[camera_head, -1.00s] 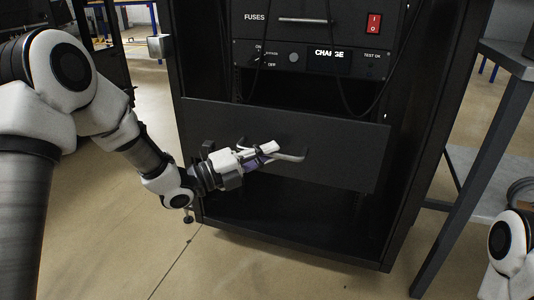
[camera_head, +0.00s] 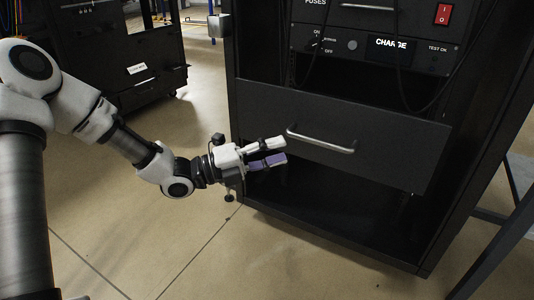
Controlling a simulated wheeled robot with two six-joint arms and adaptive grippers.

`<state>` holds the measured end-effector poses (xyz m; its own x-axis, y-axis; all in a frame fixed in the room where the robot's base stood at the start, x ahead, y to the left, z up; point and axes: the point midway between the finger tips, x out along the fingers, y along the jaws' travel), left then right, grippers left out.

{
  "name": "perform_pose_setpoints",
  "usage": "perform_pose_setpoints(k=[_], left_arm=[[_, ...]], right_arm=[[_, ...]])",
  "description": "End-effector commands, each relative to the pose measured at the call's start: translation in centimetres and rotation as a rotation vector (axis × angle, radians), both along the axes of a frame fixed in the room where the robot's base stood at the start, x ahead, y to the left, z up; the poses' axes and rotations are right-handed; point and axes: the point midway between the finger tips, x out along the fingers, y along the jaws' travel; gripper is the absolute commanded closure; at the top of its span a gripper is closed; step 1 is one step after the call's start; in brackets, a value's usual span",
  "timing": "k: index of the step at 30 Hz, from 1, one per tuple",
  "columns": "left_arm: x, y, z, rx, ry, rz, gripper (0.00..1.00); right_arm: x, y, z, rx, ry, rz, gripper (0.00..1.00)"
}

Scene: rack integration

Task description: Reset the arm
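My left arm (camera_head: 120,140) comes in from the left, its forearm angled down to the right. My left gripper (camera_head: 276,153) is in front of the rack's lower left part, its fingers pointing right. The fingers are apart with a gap between them, and nothing is held there. The lower finger has a purple pad. The tips are left of and below the silver handle (camera_head: 320,140) of the black drawer front (camera_head: 390,135), apart from it. My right arm and gripper are not in view.
The black rack (camera_head: 480,130) stands at the right, with a panel marked CHARGE (camera_head: 390,44), a red switch (camera_head: 443,14) and hanging cables. Its bottom bay is open. A table leg (camera_head: 495,255) is at lower right. Another dark cabinet (camera_head: 125,55) stands behind left. The floor (camera_head: 150,235) is clear.

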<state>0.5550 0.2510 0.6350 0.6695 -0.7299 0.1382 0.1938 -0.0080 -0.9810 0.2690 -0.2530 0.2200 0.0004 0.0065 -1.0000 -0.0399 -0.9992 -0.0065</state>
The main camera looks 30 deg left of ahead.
Motion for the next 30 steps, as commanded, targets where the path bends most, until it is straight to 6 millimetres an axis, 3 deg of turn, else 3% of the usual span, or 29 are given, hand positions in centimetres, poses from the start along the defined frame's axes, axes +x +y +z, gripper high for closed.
perform_pose_setpoints(k=[6,23,26,29,30], left_arm=[[-1.3,1.4,-0.2,-0.001,-0.002,0.001,0.61],[-1.4,1.4,-0.9,0.002,0.015,-0.001,0.61],[-1.7,0.2,-4.0,0.042,0.1,-0.03,0.61],[-3.6,-3.1,-10.1,0.12,0.278,-0.102,0.61],[-4.6,-4.5,-13.2,0.147,0.388,-0.111,0.61]], right_arm=[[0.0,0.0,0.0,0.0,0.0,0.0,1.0],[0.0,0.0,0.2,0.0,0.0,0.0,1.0],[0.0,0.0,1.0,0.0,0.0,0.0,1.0],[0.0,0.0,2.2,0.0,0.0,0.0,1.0],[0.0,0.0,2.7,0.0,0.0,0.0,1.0]])
